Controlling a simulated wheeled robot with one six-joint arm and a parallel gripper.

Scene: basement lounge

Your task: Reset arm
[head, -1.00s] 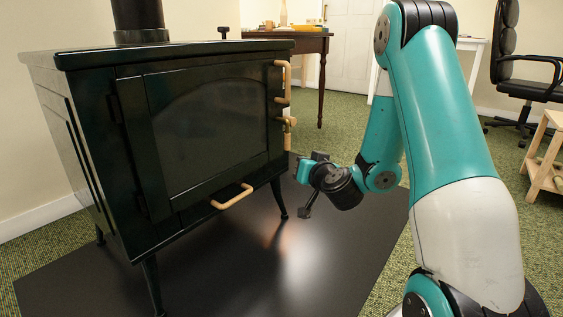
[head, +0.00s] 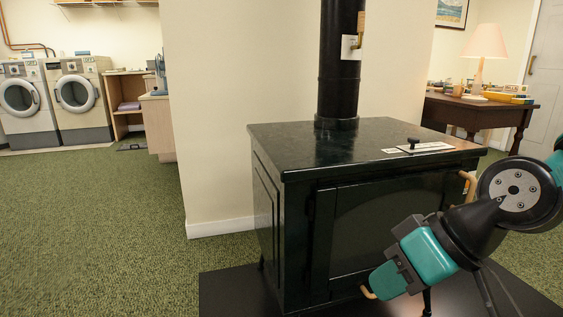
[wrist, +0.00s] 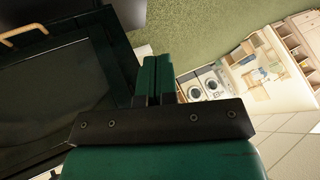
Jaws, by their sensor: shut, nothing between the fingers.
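My gripper (head: 384,283) is in front of the black stove's door in the head view, at the lower right. In the wrist view my gripper (wrist: 158,82) shows its two green fingers together, with nothing between them. The stove (head: 290,215) stands upright on a dark floor plate with its door shut. It fills the left of the wrist view (wrist: 60,100). A tan handle (head: 368,292) shows just beside the fingertips in the head view; whether they touch cannot be told. My arm comes in from the right edge and hides part of the stove front.
The dark floor plate (head: 228,290) lies under the stove. A wooden table (head: 515,113) with a lamp (head: 485,48) is at the back right. Washing machines (head: 78,98) stand at the far left. Green carpet (head: 100,220) on the left is clear.

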